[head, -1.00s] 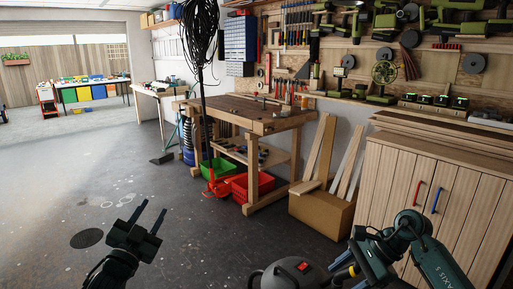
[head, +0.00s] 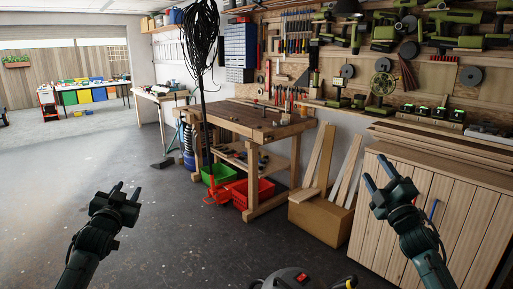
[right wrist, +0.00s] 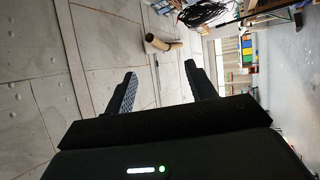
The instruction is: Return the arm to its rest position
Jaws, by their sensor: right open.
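My left gripper (head: 127,188) is raised over the floor at the left of the head view, its two dark fingers apart with nothing between them. My right gripper (head: 375,169) is raised at the right, in front of the wooden cabinet in the picture, its fingers spread and pointing up and left. In the right wrist view the right gripper (right wrist: 161,69) shows both fingers well apart and no object held between them.
A wooden workbench (head: 246,119) stands in the middle, with a green bin (head: 215,174) and red bins (head: 252,190) below. A cardboard box (head: 319,221) holds planks. The wooden cabinet (head: 459,220) is at the right, and a vacuum (head: 287,279) shows at the bottom edge. Left floor is clear.

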